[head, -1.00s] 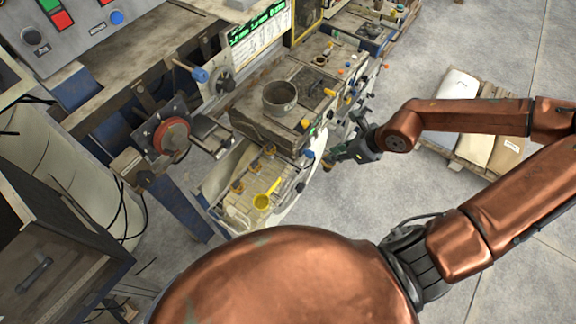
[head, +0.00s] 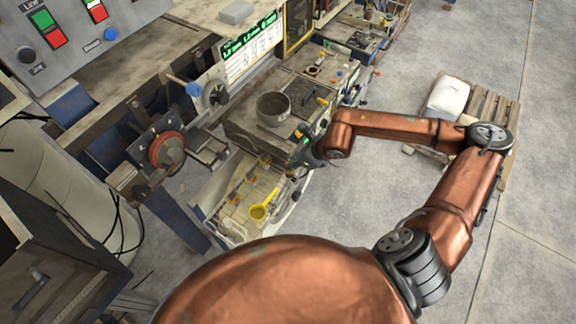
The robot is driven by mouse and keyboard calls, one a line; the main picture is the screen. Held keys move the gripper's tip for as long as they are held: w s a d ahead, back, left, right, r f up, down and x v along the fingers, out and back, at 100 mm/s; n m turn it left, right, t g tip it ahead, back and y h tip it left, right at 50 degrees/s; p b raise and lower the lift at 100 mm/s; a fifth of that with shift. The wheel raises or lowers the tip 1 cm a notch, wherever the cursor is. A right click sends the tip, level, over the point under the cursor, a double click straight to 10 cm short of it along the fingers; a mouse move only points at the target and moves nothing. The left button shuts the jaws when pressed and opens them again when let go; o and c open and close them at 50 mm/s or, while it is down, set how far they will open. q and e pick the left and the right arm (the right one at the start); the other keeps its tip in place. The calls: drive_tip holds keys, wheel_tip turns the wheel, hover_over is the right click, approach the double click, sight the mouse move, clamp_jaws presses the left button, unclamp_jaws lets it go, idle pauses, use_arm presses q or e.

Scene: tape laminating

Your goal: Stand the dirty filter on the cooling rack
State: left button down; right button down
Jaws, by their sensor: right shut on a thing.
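My right gripper (head: 299,152) reaches in from the right to the front side of the bench, close to the round metal pot (head: 273,108) and above the edge of the pale tray (head: 238,212). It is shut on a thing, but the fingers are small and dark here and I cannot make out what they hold. I cannot pick out the dirty filter or the cooling rack with certainty. My left gripper is not in view.
A yellow funnel (head: 263,211) stands in the pale tray. A red-faced round wheel (head: 167,149) sits left of the bench. A control panel (head: 75,30) is at top left. A pallet with a white sack (head: 447,98) stands on the floor at right; open floor surrounds it.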

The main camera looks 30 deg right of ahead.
drive_tip(key=shift+a+x, duration=0.2)
drive_tip(key=shift+x, duration=0.85)
wheel_tip(320, 180, down, 3)
drive_tip(key=shift+w+r+p, duration=0.15)
drive_tip(key=shift+p, duration=0.85)
drive_tip(key=shift+f, duration=0.2)
drive_tip(key=shift+f, duration=0.15)
drive_tip(key=c, duration=1.7)
unclamp_jaws()
drive_tip(key=shift+c, duration=0.2)
drive_tip(key=b+v, duration=0.2)
drive_tip(key=v, duration=1)
drive_tip(key=shift+a, duration=0.1)
